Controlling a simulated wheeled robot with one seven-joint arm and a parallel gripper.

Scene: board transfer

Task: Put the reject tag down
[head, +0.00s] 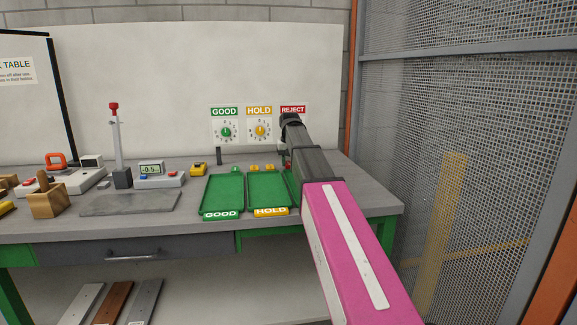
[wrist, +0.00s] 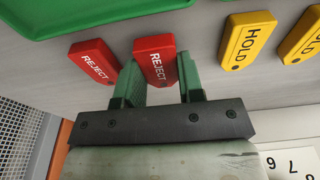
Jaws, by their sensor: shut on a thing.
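In the wrist view my gripper (wrist: 157,78) has its green fingers on either side of a red tag lettered REJECT (wrist: 154,58) and is shut on it. The held tag is close to the grey bench top; I cannot tell whether it touches it. A second red reject tag (wrist: 94,61) lies on the bench to the left. In the head view my pink and black arm hides most of the gripper and the held tag.
Two yellow hold tags (wrist: 249,38) lie to the right in the wrist view. The head view shows the green GOOD tray (head: 204,193) and HOLD tray (head: 250,193), with the REJECT sign (head: 293,109) behind my arm. A mesh fence (head: 440,150) stands at the right.

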